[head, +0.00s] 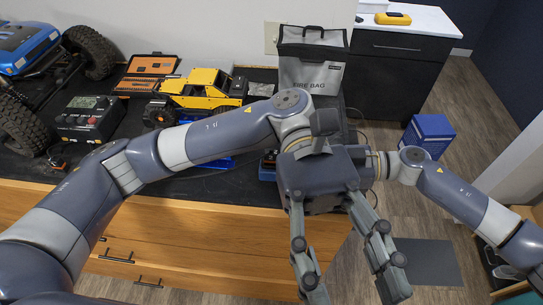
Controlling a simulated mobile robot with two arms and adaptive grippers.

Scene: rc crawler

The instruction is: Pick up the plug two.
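I cannot make out plug two for certain. A small dark connector-like piece (58,163) lies on the dark table top in front of the charger box, too small to identify. A thin cable (212,176) runs on the table behind my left arm. My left gripper (350,278) hangs at lower middle, in front of the table's right end. Its two fingers are spread apart with nothing between them. My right arm comes in from the right, and its wrist (381,165) passes behind my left gripper, which hides the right gripper.
The black charger box (90,120), blue truck (25,48), yellow crawler (203,88), orange tool case (148,73) and grey fire bag (312,62) stand on the table. A blue box (428,133) stands on the floor at right. My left arm covers much of the table's front.

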